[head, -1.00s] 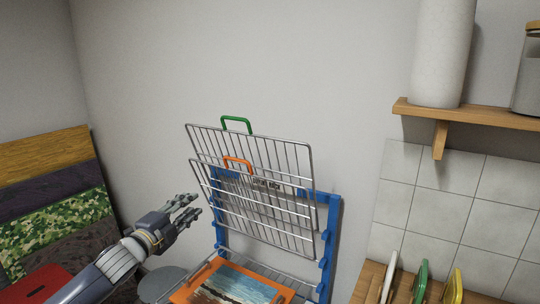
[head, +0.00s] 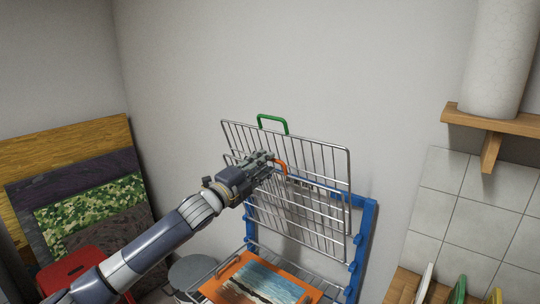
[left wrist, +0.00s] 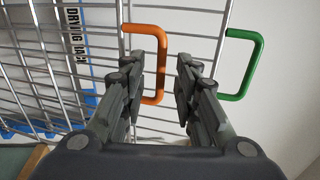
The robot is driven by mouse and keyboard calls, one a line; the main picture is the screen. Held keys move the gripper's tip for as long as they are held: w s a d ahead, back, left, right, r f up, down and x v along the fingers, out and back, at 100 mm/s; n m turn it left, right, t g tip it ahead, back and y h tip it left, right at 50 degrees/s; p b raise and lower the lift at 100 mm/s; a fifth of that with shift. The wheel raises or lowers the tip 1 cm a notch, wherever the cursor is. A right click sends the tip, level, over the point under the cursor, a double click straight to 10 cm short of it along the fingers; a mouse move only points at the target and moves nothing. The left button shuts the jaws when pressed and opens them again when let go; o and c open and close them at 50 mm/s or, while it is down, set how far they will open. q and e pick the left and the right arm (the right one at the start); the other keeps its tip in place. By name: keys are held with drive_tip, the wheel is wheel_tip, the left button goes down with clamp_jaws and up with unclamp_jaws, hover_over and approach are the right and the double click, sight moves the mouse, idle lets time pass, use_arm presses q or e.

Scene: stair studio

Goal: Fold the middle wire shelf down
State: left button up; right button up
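The middle wire shelf (head: 318,220) with the orange handle (head: 283,169) stands folded up, nearly upright, on the blue rack frame (head: 366,235). My left gripper (head: 268,158) is at the orange handle and partly hides it in the head view. In the left wrist view my left gripper (left wrist: 170,68) is open. The orange handle (left wrist: 158,92) shows between and behind its fingers, its right bar in the gap; contact cannot be told. The upper wire shelf with the green handle (head: 287,126) is also folded up. My right gripper is not in view.
An orange-framed seascape picture (head: 262,284) lies on the lowered bottom shelf. A wooden wall shelf (head: 510,120) with a white roll (head: 497,60) is at the right. A red stool (head: 72,268) and leaning boards (head: 75,170) are at the left. A grey round seat (head: 190,270) stands beside the rack.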

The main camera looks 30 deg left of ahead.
use_arm(q)
drive_tip(key=shift+w+d+r+p, duration=0.1)
drive_tip(key=shift+w+p, duration=0.15)
drive_tip(key=shift+w, duration=0.6)
drive_tip(key=shift+w+d+r+p, duration=0.1)
drive_tip(key=shift+w+p, duration=0.15)
drive_tip(key=shift+w, duration=0.6)
clamp_jaws()
